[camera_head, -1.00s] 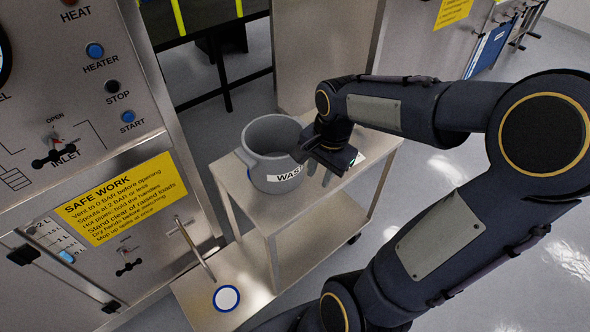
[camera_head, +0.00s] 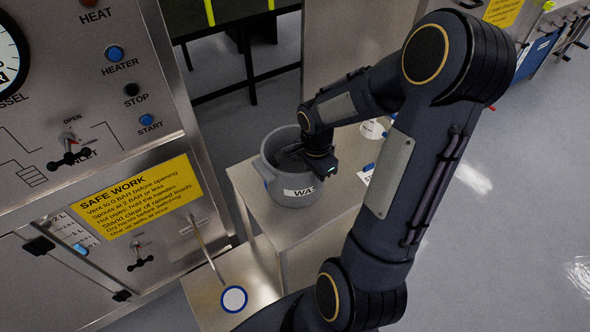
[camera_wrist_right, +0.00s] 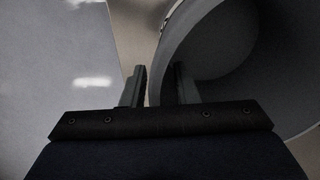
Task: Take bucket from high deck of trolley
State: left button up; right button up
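The bucket (camera_head: 268,181) is a grey open pot with a white label reading "WAS…", partly covered by my gripper. It stands upright on the high deck of the trolley (camera_head: 250,203). My right gripper (camera_head: 304,158) is at the bucket's right rim, with one finger reaching inside the opening. In the right wrist view the bucket's wall (camera_wrist_right: 163,75) lies between the two fingertips of the right gripper (camera_wrist_right: 160,84). A narrow gap shows beside the left-hand finger, so the gripper looks open around the wall. My left gripper is not in view.
A control panel (camera_head: 100,110) with a yellow sign (camera_head: 135,199) stands close on the left. Another white disc (camera_head: 374,129) lies behind the bucket. Open floor is on the right.

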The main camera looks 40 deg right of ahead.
jog(key=shift+f, duration=0.35)
jog(key=shift+c, duration=0.5)
grip_shut()
jog(key=shift+r, duration=0.1)
dwell(0.6)
